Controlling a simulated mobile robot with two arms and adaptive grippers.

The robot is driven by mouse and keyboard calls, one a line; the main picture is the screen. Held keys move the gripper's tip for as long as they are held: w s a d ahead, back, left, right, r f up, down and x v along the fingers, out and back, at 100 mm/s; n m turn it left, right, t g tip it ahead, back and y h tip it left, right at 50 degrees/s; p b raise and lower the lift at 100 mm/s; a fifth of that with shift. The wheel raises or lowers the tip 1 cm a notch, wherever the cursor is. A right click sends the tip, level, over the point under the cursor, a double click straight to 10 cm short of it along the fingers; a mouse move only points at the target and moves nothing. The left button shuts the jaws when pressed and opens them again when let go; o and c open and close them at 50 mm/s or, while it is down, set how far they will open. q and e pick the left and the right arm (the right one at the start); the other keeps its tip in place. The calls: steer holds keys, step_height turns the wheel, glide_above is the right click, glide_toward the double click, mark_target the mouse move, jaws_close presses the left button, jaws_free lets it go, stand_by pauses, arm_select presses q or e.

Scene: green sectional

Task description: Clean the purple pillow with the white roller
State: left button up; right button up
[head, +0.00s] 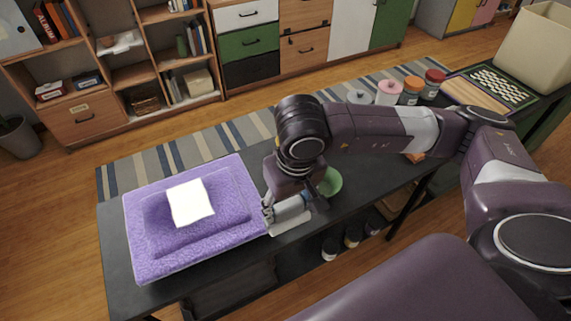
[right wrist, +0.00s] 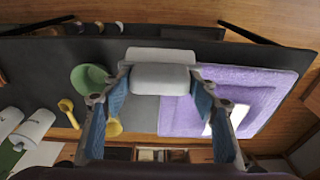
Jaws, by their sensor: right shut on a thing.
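The purple pillow (head: 160,222) lies on a wider purple fluffy layer on the left end of the dark table. A white square (head: 190,201) lies on top of it. In the right wrist view the purple pillow (right wrist: 262,94) is at the right. My right gripper (head: 292,204) is low over the table just right of the purple layer. It is shut on the white roller (right wrist: 160,74), which shows between its blue-padded fingers. In the head view the roller (head: 290,212) is partly hidden by the gripper. My left gripper is not in view.
A green bowl (head: 331,181) stands on the dark table (head: 240,268) behind my right gripper. Jars with pink, orange and red lids (head: 411,88), a patterned tray (head: 495,84) and a beige bin (head: 535,48) are at the far right. A striped rug lies behind the table.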

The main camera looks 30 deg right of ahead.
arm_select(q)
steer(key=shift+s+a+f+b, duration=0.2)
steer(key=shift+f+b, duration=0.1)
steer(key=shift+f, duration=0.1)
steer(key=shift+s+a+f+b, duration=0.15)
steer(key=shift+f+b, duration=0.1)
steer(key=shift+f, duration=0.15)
arm_select(e)
step_height(320, 180, up, 10)
steer(key=w, duration=0.2)
steer(key=shift+a, duration=0.2)
